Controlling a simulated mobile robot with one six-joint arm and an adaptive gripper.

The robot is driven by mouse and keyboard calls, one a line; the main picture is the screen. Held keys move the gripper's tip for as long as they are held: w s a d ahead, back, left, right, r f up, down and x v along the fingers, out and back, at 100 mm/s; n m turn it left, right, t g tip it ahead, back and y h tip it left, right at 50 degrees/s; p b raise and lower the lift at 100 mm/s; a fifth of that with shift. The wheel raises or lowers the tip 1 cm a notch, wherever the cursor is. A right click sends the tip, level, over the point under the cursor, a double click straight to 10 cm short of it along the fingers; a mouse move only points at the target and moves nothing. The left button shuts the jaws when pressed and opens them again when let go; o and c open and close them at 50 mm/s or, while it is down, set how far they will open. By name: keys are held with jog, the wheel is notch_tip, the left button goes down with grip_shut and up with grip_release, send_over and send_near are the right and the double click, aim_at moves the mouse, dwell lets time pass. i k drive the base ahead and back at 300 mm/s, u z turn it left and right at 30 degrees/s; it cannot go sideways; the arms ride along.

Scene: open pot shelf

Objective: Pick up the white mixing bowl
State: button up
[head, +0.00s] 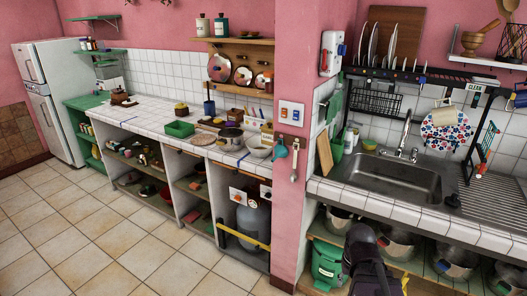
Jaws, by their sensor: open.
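A white bowl (260,148) stands on the white tiled counter left of the pink pillar, near the pillar's edge. It is the only clearly white bowl I can make out. My gripper (364,236) is at the bottom, right of centre, dark, in front of the open shelf under the sink. It is open, and I see nothing held in it. It is well to the right of the white bowl and apart from it. My arm and gripper hide part of the shelf behind them.
Several metal pots (458,264) and a green container (328,262) fill the shelf under the sink (385,180). The pink pillar (300,120) stands between the two counters. A pot (230,139) and green tray (180,129) are left of the bowl. The tiled floor (90,220) is clear at left.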

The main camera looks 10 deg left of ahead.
aim_at(261, 148)
jog(key=u, duration=0.05)
jog(key=i, duration=0.95)
jog(key=z, duration=0.05)
